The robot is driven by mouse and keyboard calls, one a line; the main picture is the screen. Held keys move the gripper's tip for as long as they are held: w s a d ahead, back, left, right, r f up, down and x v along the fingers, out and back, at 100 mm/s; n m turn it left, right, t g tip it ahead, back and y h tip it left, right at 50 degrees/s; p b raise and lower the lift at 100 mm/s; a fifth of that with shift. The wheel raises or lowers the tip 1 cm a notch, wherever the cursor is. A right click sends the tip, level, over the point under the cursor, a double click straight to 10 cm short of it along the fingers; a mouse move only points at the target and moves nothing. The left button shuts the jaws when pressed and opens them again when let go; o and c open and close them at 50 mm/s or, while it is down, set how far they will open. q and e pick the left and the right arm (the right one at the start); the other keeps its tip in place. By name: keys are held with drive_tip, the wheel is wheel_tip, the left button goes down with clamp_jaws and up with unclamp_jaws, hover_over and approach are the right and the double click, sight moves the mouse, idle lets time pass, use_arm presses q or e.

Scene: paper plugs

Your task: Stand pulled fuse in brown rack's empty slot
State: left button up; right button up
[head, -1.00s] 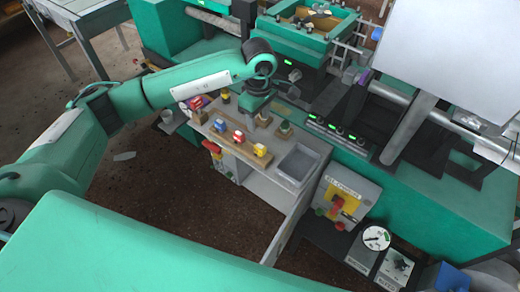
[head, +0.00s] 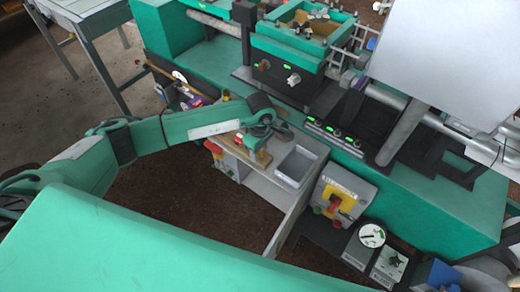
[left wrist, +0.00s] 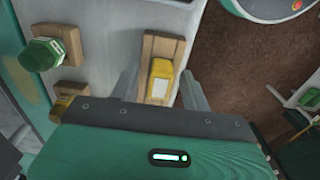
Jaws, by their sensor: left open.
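The left wrist view shows a yellow fuse (left wrist: 161,80) with a pale label on a brown wooden rack (left wrist: 163,47). My left gripper (left wrist: 161,92) is open, with one finger on each side of the yellow fuse; I cannot tell whether they touch it. In the head view my left gripper (head: 258,146) is over the brown rack (head: 263,160) and covers most of it. The fuses there and any empty slot are hidden by my arm. A green-capped plug (left wrist: 42,53) stands in a separate wooden block to the left. My right gripper is not in view.
A grey tray (head: 297,165) lies right of the rack on the light bench. A yellow and red switch box (head: 341,199) stands at the bench's front right. The green machine (head: 420,185) with lit buttons stands behind. Brown floor shows in front of the bench.

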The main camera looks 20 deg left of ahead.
use_arm(q)
clamp_jaws()
idle(0.3)
